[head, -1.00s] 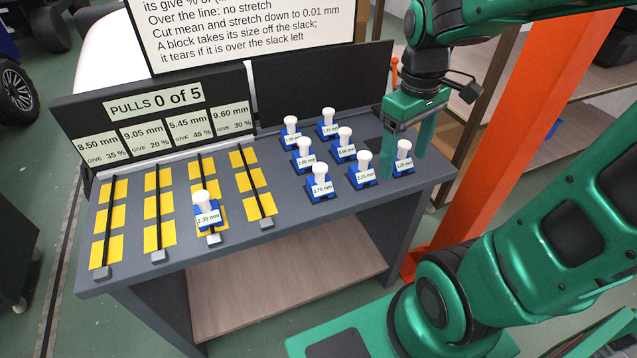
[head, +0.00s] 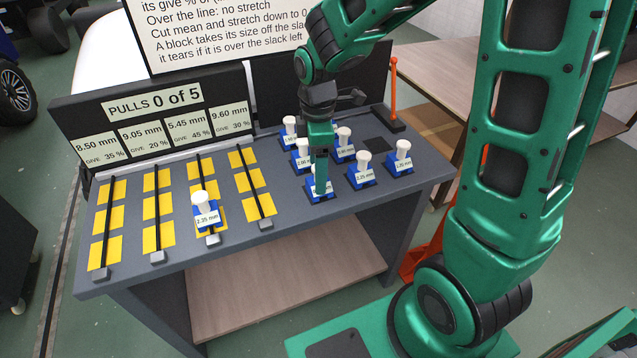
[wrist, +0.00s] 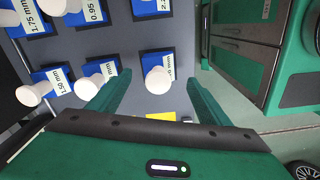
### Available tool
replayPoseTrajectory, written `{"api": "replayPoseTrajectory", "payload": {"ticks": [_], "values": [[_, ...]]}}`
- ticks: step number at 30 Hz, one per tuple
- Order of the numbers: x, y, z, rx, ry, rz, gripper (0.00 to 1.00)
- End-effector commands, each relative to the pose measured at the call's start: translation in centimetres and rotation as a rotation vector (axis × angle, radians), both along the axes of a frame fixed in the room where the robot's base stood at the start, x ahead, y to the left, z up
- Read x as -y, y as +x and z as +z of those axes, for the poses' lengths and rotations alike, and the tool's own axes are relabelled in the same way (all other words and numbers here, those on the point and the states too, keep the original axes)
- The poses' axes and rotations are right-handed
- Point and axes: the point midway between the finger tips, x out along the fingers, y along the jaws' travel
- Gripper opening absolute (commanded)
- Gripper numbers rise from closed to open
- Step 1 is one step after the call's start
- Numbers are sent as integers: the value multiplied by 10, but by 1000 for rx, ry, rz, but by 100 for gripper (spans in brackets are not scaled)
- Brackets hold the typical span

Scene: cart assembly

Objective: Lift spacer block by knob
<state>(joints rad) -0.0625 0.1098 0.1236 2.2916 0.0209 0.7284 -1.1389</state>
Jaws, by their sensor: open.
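Several blue spacer blocks with white knobs and size labels stand on the grey bench top. My gripper (head: 319,182) is open, pointing down over the front-left block (head: 323,195) of the group. In the head view my gripper hides that block's knob and part of its label. In the wrist view the block's white knob (wrist: 158,80) shows between my two spread fingers (wrist: 154,78); whether the fingertips are down to knob height I cannot tell. Another block, labelled 2.35 mm (head: 207,219), stands on the third strip from the left.
Neighbouring blocks stand close by: one to the right, labelled 2.25 mm (head: 362,181), and others behind. Black strips over yellow patches (head: 157,207) lie to the left. A sign board (head: 152,105) reads "PULLS 0 of 5". An orange-red lever (head: 394,90) stands at the back right.

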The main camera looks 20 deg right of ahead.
Motion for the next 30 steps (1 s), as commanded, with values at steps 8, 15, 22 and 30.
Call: {"api": "replayPoseTrajectory", "payload": {"ticks": [8, 15, 22, 30], "values": [[5, 0, -32, -4, 0, -2, 71], [5, 1, -52, -1, 0, -1, 71], [5, 1, -52, 0, 0, -1, 69], [5, 1, -52, 0, 0, -1, 24]]}}
